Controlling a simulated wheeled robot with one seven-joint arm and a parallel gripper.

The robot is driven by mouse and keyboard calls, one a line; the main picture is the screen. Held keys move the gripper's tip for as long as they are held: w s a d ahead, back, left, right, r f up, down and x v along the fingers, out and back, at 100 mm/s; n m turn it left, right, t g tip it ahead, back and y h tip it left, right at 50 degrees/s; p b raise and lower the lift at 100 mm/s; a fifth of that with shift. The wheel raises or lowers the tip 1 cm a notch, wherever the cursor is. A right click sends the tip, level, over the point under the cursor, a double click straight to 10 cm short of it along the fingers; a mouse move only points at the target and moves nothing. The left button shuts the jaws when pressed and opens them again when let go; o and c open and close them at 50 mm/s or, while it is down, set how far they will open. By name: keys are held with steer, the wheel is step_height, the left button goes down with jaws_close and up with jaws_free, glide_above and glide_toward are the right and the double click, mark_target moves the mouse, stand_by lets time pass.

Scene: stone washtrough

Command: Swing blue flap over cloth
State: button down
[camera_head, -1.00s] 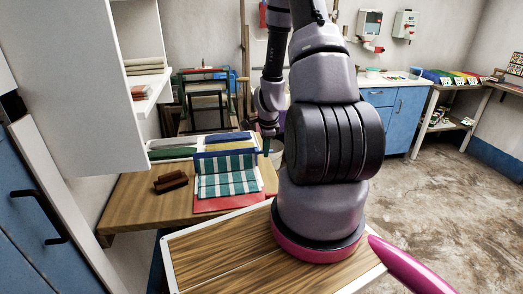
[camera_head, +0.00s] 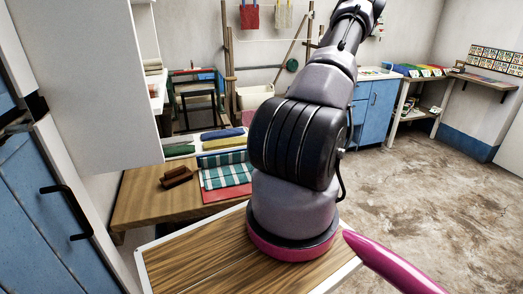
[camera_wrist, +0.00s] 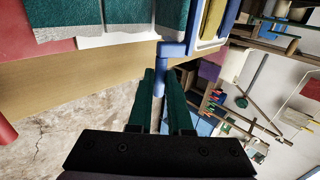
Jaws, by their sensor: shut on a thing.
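A teal-and-white striped cloth (camera_head: 225,177) lies on a red board (camera_head: 228,193) on the wooden table. A blue bar (camera_head: 221,153), seemingly the flap's edge, runs along the cloth's far side. In the wrist view, the striped cloth (camera_wrist: 100,12) is at the top left, and the blue flap's tube (camera_wrist: 172,50) reaches down to my gripper (camera_wrist: 160,78). Its green fingers are shut on the tube's end, with the cloth beyond. In the head view my arm hides the gripper and the flap's right end.
Brown blocks (camera_head: 176,176) lie left of the cloth on the table (camera_head: 150,205). Folded coloured cloths (camera_head: 222,134) lie behind. A white cabinet (camera_head: 85,80) overhangs at left. The floor (camera_head: 410,200) at right is open.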

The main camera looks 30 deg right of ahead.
steer(key=shift+s+a+f+t+h, duration=0.15)
steer(key=shift+s+a+f+t, duration=0.1)
steer(key=shift+s+f+t, duration=0.25)
steer(key=shift+s+a+f+t+h, duration=0.15)
steer(key=shift+s+a+f+t, duration=0.2)
steer(key=shift+t, duration=0.35)
steer(key=shift+f, duration=0.35)
steer(key=shift+s, duration=0.1)
steer(key=c, duration=0.8)
jaws_free()
steer(key=shift+f, duration=0.1)
steer(key=shift+c, duration=0.2)
steer(key=shift+d, duration=0.1)
steer(key=shift+d+r, duration=0.15)
steer(key=shift+r, duration=0.1)
steer(key=shift+w, duration=0.2)
steer(key=shift+r, duration=0.3)
step_height(320, 180, up, 10)
steer(key=shift+f, duration=0.25)
